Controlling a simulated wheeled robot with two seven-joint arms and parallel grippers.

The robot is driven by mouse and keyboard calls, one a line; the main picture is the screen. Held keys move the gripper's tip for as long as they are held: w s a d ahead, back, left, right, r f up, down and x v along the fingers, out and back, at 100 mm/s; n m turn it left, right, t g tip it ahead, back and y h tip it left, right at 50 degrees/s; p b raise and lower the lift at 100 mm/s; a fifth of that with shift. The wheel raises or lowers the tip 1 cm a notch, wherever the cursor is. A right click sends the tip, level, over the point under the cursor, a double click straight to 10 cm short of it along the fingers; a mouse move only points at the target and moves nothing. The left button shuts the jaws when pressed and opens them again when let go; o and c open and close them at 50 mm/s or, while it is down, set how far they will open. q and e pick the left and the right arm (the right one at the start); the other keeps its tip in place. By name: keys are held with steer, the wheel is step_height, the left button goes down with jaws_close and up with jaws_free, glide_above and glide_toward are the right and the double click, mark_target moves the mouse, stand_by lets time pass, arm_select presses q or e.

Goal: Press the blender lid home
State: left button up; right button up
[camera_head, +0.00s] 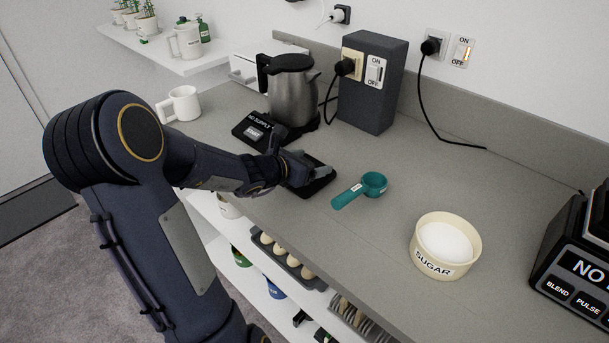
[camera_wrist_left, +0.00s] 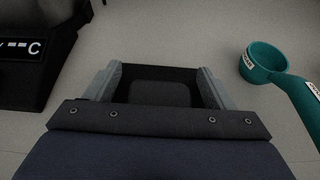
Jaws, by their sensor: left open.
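My left gripper (camera_head: 312,172) is open over the counter, in front of the kettle. A flat black piece with rounded corners (camera_head: 321,187) lies below it and looks like the blender lid. In the left wrist view the black piece (camera_wrist_left: 160,92) shows between the two open fingers; I cannot tell whether they touch it. The blender base (camera_head: 568,277) stands at the right edge of the head view, with BLEND and PULSE buttons and a display starting "NO". The blender's upper part is cut off. My right gripper is not in view.
A teal scoop (camera_head: 361,189) lies right of the gripper, and a sugar bowl (camera_head: 445,245) stands between it and the blender. A kettle (camera_head: 291,88) on its base, a dark socket box (camera_head: 371,84) and a white mug (camera_head: 181,104) stand behind. Bare counter (camera_head: 440,175) lies behind the bowl.

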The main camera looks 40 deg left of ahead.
arm_select(q)
steer(key=c, duration=1.1)
steer(key=shift+r, duration=0.1)
step_height(320, 180, up, 4)
steer(key=shift+s+f+p, duration=0.1)
steer(key=shift+p, duration=0.7)
steer(key=s+d+r+p, duration=0.3)
steer(key=s+d+r, duration=0.4)
steer(key=s, duration=0.5)
step_height(320, 180, up, 2)
steer(key=shift+r+p, duration=0.1)
steer(key=shift+p, duration=0.25)
